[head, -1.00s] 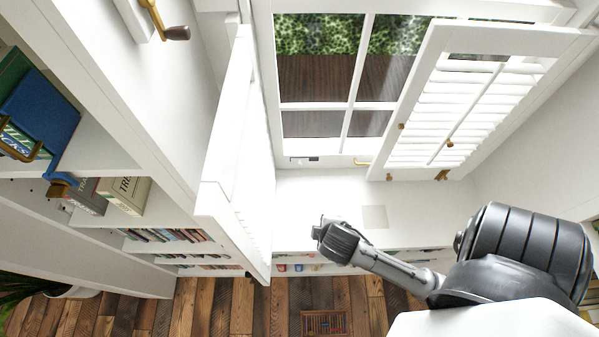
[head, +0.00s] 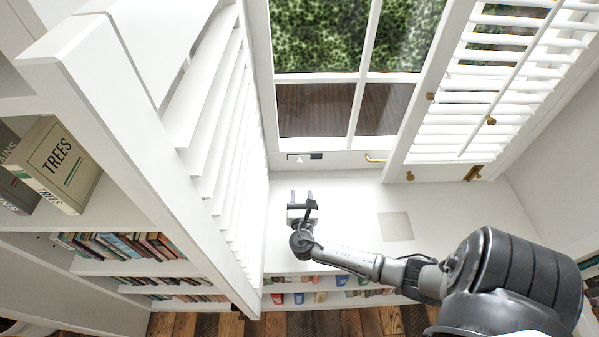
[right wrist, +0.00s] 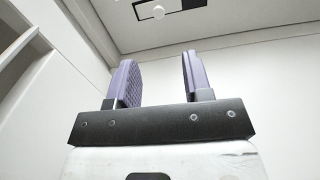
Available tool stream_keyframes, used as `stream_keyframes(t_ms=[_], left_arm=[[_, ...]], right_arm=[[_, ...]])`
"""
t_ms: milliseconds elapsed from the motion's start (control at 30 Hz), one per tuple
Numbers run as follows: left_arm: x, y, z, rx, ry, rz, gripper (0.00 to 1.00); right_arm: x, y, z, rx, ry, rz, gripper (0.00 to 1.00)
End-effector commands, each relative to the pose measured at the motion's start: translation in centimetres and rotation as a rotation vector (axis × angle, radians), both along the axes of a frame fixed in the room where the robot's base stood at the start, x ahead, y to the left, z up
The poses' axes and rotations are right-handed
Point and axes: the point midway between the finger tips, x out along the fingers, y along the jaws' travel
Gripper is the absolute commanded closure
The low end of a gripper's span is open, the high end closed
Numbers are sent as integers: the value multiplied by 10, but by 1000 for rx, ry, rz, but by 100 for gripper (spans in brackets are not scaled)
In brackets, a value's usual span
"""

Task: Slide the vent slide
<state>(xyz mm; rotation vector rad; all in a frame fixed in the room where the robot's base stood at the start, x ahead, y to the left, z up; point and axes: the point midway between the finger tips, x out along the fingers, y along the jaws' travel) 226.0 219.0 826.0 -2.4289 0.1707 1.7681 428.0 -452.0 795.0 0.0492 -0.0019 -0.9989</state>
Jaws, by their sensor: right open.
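The vent slide (head: 300,158) is a small white knob in a short slot on the bottom rail of the window frame. The dark part of the slot shows to the right of the knob. In the right wrist view the knob (right wrist: 158,12) sits near the top edge, with dark slot to its right. My right gripper (head: 302,194) is open and empty above the white sill, pointing toward the window. Its two purple fingers (right wrist: 158,78) stand apart, with the knob beyond them and apart from them. My left gripper is not in view.
A louvred shutter (head: 205,125) stands open close on the left, and another shutter (head: 480,95) stands open on the right. Bookshelves (head: 150,270) fill the lower left. The sill (head: 350,190) is mostly clear.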

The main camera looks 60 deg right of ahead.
Motion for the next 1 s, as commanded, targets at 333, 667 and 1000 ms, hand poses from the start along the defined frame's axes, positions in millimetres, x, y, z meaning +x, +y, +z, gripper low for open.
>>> stream_keyframes(t_ms=[333,667,1000], left_arm=[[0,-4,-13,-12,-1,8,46],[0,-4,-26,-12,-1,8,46],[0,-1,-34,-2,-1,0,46]], right_arm=[[24,-34,-5,-47,24,7,54],[57,-84,-6,-45,25,6,54],[76,-114,-5,-42,25,6,54]])
